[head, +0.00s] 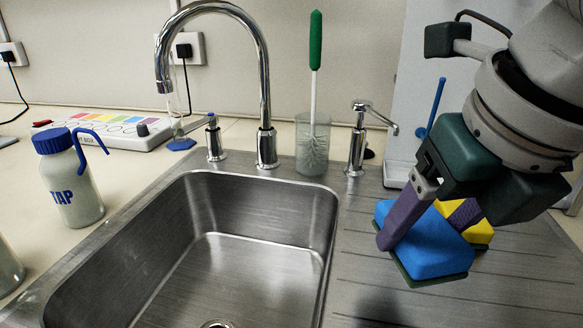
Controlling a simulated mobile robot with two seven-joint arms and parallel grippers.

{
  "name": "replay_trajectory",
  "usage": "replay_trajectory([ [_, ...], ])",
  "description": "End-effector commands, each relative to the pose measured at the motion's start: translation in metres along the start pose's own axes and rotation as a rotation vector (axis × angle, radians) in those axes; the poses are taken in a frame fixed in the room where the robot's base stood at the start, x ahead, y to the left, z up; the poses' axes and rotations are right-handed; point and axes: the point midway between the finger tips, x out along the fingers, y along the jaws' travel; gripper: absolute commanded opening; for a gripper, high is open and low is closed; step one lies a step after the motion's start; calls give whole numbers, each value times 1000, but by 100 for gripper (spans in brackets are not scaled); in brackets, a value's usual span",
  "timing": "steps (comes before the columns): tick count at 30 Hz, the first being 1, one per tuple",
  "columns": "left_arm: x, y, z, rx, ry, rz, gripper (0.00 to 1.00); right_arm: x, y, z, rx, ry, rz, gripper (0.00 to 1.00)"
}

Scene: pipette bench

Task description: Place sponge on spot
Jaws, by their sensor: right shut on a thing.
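My right gripper (430,228) comes in from the upper right, with its purple fingers pointing down. It is shut on a blue sponge (433,250) with a dark green underside, one finger on the near left side and the other partly hidden behind. The sponge is over the ribbed steel drainboard to the right of the sink; I cannot tell whether it touches the surface. A yellow block (478,232), with a thin green lower edge, shows just behind and right of the blue sponge, partly covered by the gripper. No marked spot is clearly visible. My left gripper is not in view.
The steel sink (190,215) lies left of the drainboard (350,285). A tall tap (266,90), a brush in a glass holder (313,150) and a small lever tap (356,140) stand behind it. The front drainboard is clear.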

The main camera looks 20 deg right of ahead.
Motion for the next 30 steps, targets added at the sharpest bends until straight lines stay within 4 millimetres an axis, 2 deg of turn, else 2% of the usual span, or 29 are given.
replay_trajectory([
  [3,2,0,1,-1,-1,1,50,13,-15,32,9,-2,-3,19],
  [9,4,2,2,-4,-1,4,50,32,-35,79,6,-2,2,19],
  [18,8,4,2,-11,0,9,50,54,-57,132,2,-2,5,19],
  [21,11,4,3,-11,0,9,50,73,-57,121,-2,2,3,19],
  [30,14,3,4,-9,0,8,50,98,-57,110,-1,2,3,19],
])
